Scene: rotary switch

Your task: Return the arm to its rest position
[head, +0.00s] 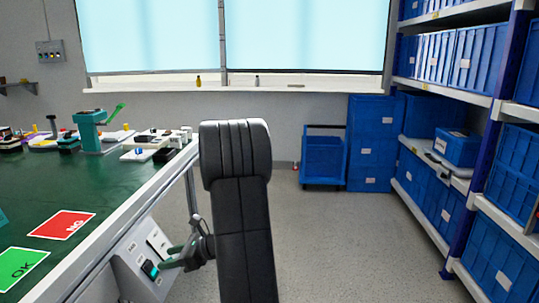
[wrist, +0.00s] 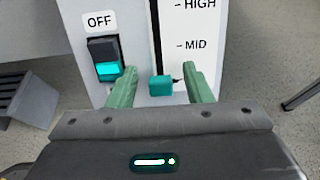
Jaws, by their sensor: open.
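My gripper (head: 172,262) is low beside the table's front side, close to a grey control box (head: 140,254). In the wrist view my gripper (wrist: 160,68) is open, with one green finger on each side of a small teal slider knob (wrist: 160,86). A gap shows between the knob and each finger. The knob sits below the MID mark in its slot. Left of it is a rocker switch (wrist: 105,58) under an OFF label, with its lower half lit teal. My dark arm stands in the middle of the head view and hides part of the floor and wall.
The green table (head: 130,182) holds a red NG card (head: 62,224), a green OK card (head: 20,268) and a teal press (head: 90,130). A shelf with blue bins (head: 481,60) lines the right. A blue cart (head: 323,158) stands at the back. The floor between is clear.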

